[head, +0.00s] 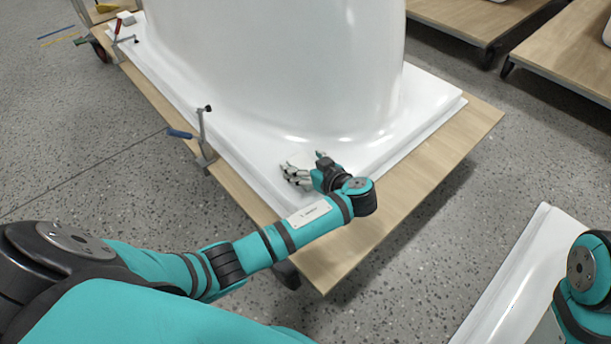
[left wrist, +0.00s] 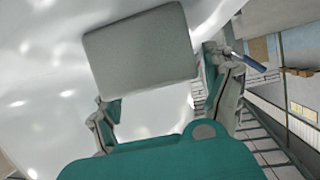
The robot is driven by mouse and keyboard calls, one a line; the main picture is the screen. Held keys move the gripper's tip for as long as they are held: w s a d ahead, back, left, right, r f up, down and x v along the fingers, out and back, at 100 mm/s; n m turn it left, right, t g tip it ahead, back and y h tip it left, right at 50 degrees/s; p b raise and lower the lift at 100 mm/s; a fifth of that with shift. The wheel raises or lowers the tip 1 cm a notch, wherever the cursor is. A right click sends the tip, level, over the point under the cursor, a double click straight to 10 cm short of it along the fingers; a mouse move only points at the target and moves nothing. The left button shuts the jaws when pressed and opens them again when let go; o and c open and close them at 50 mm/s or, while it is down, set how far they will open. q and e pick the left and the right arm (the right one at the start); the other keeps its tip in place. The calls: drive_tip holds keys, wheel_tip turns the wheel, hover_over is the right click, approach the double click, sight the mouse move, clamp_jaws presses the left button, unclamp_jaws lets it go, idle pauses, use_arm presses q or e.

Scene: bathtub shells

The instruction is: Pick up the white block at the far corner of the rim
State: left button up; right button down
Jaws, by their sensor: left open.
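A small white block (head: 127,18) sits at the far left corner of the shell's rim in the head view, by a red-handled clamp. My left gripper (head: 305,175) is open, low over the near part of the white rim (head: 262,160), well away from that block. In the left wrist view the two fingers of my left gripper (left wrist: 165,105) stand apart. A pale grey, rounded rectangular piece (left wrist: 140,55) shows between and beyond them; I cannot tell what it is or whether they touch it. My right gripper is out of view.
The tall white shell (head: 290,60) stands on a wooden table (head: 430,170). A blue-handled clamp (head: 203,135) is on the left edge, a red-handled clamp (head: 118,30) farther back. Another white panel (head: 520,270) lies at right. Grey floor is open at left.

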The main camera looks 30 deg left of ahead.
use_arm(q)
drive_tip(key=shift+w+a+f, duration=0.15)
drive_tip(key=shift+a, duration=0.15)
drive_tip(key=shift+c, duration=0.3)
drive_tip(key=c, duration=0.8)
